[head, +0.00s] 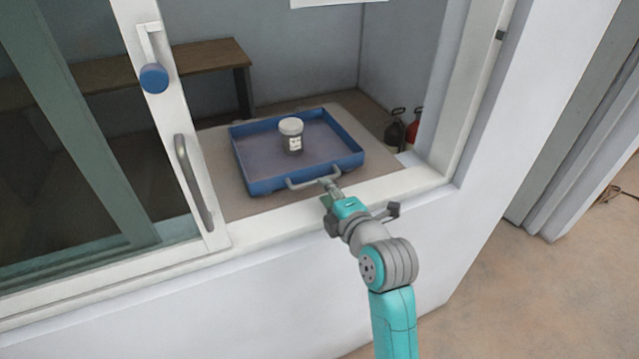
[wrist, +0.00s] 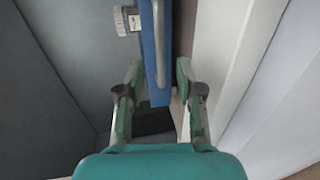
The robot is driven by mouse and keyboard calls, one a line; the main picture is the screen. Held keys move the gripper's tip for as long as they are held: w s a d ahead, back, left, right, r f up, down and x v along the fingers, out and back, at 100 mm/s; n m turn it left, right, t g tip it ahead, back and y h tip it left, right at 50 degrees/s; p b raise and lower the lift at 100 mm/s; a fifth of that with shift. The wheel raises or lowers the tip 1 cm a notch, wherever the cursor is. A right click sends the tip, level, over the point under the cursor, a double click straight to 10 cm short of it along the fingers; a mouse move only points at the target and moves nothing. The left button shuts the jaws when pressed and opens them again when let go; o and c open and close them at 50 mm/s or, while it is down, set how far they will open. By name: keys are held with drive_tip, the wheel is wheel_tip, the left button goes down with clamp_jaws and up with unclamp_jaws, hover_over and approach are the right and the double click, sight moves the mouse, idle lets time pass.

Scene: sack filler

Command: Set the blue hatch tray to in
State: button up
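The blue hatch tray (head: 258,187) lies on a flat board inside the open hatch, just behind the sill. A grey bar handle (head: 300,184) sticks out from its front wall toward me. A small jar with a pale lid (head: 291,135) stands upright in the tray. My gripper (head: 329,184) is at the handle, near its right part. In the wrist view, the tray wall (wrist: 148,50) and handle (wrist: 159,70) lie between my two fingers (wrist: 160,75). The fingers are apart, with visible gaps to both sides, so my gripper is open. The jar (wrist: 128,20) shows there too.
The white sill (head: 270,228) runs under my gripper. A sliding window frame with a grey handle (head: 194,182) stands at the left, with a blue knob (head: 153,78). The right jamb (head: 455,90) bounds the opening. A wooden bench (head: 205,52) stands behind.

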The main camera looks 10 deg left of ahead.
drive_tip(key=shift+v, duration=2.7)
drive_tip(key=s+d+f+m+t+h, duration=0.2)
drive_tip(key=s+d+f+m+h, duration=0.3)
drive_tip(key=s+d+f+m, duration=1.25)
drive_tip(key=s+d+r+m+h, duration=0.1)
drive_tip(key=s+d+m+h, duration=0.1)
drive_tip(key=s, duration=1.1)
drive_tip(key=s+d+m+h, duration=0.1)
drive_tip(key=s+d+m, duration=0.2)
drive_tip(key=s, duration=1.1)
drive_tip(key=shift+d+r+m+h, duration=0.35)
drive_tip(key=shift+r+m+h, duration=0.05)
drive_tip(key=shift+m, duration=0.75)
drive_tip(key=shift+a, duration=0.1)
